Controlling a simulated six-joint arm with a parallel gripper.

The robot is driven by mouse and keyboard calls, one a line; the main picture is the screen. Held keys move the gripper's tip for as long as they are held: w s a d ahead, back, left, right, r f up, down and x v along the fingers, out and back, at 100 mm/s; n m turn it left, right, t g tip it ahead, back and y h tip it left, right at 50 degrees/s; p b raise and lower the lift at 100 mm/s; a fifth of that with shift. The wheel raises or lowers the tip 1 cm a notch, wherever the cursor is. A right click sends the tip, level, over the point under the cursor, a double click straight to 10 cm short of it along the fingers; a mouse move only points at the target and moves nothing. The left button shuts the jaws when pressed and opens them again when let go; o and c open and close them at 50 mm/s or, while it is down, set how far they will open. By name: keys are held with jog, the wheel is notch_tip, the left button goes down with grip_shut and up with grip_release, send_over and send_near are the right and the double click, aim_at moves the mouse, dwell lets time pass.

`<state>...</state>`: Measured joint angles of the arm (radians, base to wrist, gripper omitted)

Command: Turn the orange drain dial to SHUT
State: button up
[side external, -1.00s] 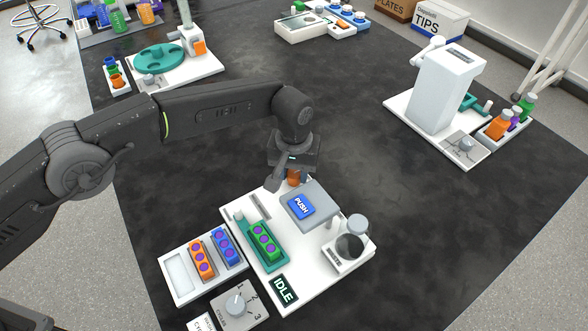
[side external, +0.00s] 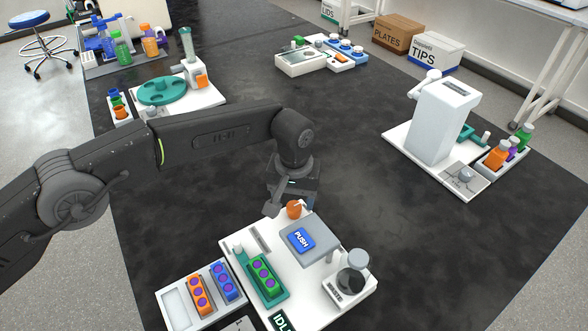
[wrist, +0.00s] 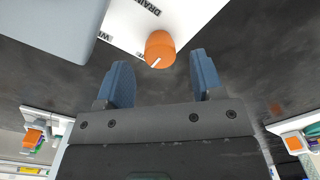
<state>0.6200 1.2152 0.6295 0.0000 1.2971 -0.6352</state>
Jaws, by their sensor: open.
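The orange drain dial (side external: 294,210) stands on the back edge of the white station base in the side external view. In the wrist view, the dial (wrist: 161,46) is at the top middle, and its white pointer line points down and slightly left, toward my gripper. Part of the word DRAIN shows beside it, with a cut-off label starting with W to the left; I cannot read SHUT. My gripper (wrist: 162,78) is open and empty, its two blue-grey fingers apart, with the dial just beyond the gap between the fingertips. In the side external view, my gripper (side external: 282,206) is right beside the dial.
The station carries a blue PUSH button (side external: 302,238) on a grey block, a teal holder (side external: 281,294) with a green strip, and a WASTE cup (side external: 350,281). A tray (side external: 174,312) with orange and blue strips sits left. Dark bench behind the dial is clear.

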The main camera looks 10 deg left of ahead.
aim_at(294, 206)
notch_tip(294, 206, up, 11)
jog(key=shift+r, duration=0.15)
dwell(0.6)
